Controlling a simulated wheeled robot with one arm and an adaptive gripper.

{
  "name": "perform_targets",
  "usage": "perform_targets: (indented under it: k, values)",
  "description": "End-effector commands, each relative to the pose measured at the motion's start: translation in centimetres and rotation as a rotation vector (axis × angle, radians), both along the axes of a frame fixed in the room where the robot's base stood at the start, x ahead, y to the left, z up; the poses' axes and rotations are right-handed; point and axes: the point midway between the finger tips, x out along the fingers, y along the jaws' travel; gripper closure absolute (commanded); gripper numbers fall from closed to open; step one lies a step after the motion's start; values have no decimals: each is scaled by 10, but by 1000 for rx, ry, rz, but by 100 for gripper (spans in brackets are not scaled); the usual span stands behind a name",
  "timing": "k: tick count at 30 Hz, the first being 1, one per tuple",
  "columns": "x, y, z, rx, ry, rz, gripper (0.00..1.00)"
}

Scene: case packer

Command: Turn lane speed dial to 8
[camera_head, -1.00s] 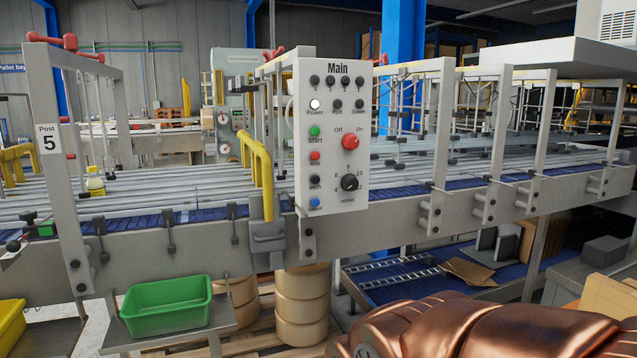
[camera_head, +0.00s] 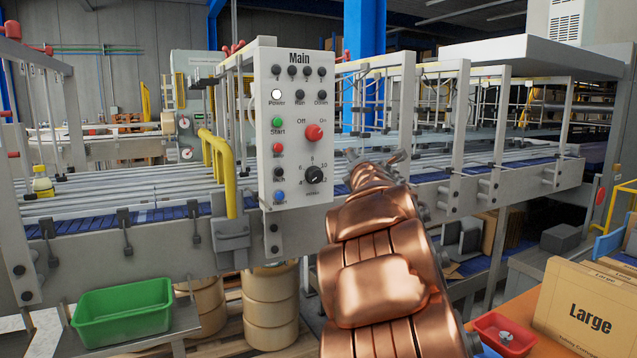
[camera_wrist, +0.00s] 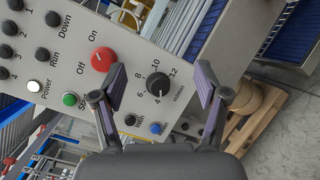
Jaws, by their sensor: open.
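The lane speed dial (camera_head: 314,175) is a black knob low on the right of the white Main panel (camera_head: 294,220), with numbers around it. It also shows in the wrist view (camera_wrist: 158,84), between my fingertips in the picture. My gripper (camera_wrist: 156,88) is open and empty, its two dark pads on either side of the dial in the picture. It looks apart from the panel; the exact gap I cannot tell. In the head view my gripper (camera_head: 375,156) is right of the panel, partly hidden behind my arm. The dial's pointer setting is too small to read surely.
A red Off/On knob (camera_wrist: 103,60) sits close to one finger. Green Start (camera_wrist: 70,99) and blue (camera_wrist: 155,128) buttons are nearby. A yellow rail (camera_head: 230,180) stands left of the panel. A green bin (camera_head: 122,325) is below left, and a Large box (camera_head: 580,320) is at right.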

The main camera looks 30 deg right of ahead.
Motion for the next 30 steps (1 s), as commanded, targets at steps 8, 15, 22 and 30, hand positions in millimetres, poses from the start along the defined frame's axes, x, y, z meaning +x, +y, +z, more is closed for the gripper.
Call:
perform_targets:
  k: [8,15,22,30]
  values:
    - [56,8,-25,-530,137,337,26]
    - [65,21,-51,-720,181,491,26]
    - [72,23,-53,-735,183,508,26]
    - [94,25,-51,-733,182,507,26]
